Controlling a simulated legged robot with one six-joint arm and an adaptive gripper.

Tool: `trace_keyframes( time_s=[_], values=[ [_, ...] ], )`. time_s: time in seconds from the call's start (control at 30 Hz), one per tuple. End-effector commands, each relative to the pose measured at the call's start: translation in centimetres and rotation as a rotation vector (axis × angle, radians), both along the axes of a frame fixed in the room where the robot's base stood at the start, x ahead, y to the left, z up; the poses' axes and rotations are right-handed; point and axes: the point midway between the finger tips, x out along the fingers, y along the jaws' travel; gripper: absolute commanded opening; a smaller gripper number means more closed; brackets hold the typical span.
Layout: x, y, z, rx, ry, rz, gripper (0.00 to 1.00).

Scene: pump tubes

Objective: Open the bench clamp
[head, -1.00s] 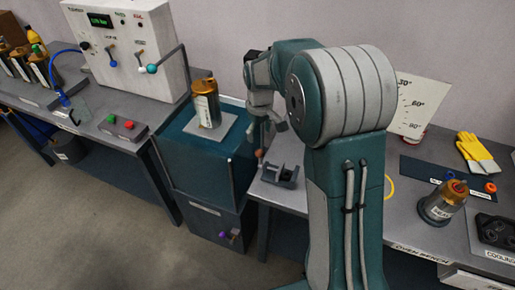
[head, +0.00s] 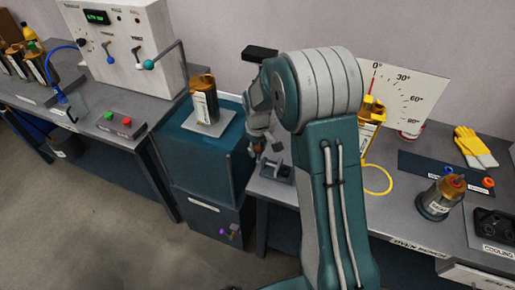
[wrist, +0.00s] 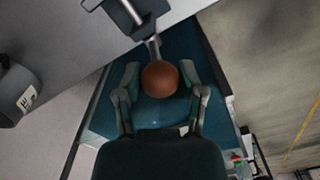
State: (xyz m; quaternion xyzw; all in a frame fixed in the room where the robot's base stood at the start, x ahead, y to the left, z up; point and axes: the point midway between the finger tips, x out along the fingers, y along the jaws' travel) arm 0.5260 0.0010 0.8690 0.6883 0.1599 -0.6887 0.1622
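The bench clamp (head: 276,172) is a small dark grey device on the near left corner of the oven bench. Its metal lever (wrist: 153,47) and part of its body show at the top of the wrist view. The lever ends in an orange-brown ball knob (wrist: 160,79). My gripper (wrist: 160,73) is open, with one finger on each side of the knob. Gaps seem to show between knob and fingers. In the head view my gripper (head: 265,146) is low, just above and left of the clamp, and the knob is hard to make out there.
A teal cabinet (head: 190,150) with a gold-topped canister (head: 204,98) stands left of the clamp. An angle board (head: 410,92) and a yellow ring (head: 377,180) are behind and right. A canister (head: 441,198) stands on the oven bench (head: 395,222). Floor in front is clear.

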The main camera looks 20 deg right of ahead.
Motion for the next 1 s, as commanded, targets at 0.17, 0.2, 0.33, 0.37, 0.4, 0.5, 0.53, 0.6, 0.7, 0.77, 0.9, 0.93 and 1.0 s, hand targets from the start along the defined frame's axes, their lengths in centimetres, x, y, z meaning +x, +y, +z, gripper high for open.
trace_keyframes(
  time_s=[0.17,0.2,0.33,0.37,0.4,0.5,0.53,0.6,0.7,0.77,0.9,0.93,1.0],
  values=[
    [0.0,0.0,0.0,0.0,0.0,0.0,0.0],
    [0.0,0.0,0.0,0.0,0.0,0.0,0.0],
    [0.1,0.0,-0.1,0.004,0.006,-0.001,0.0],
    [0.1,-0.1,-0.1,0.006,0.01,-0.001,0.0],
    [0.2,-0.1,-0.1,0.012,0.016,-0.002,0.0],
    [0.4,-0.3,-0.1,0.031,0.044,-0.002,0.0],
    [0.5,-0.3,-0.1,0.039,0.055,-0.003,0.0],
    [0.7,-0.5,-0.2,0.062,0.085,-0.003,0.0],
    [1.2,-0.9,-0.2,0.102,0.141,-0.003,0.0],
    [1.5,-1.1,-0.2,0.129,0.179,-0.004,0.0],
    [2.2,-1.6,-0.4,0.196,0.271,-0.003,0.0],
    [2.3,-1.7,-0.5,0.21,0.29,-0.002,0.0],
    [2.6,-1.9,-0.6,0.242,0.335,-0.003,0.0]
  ],
)
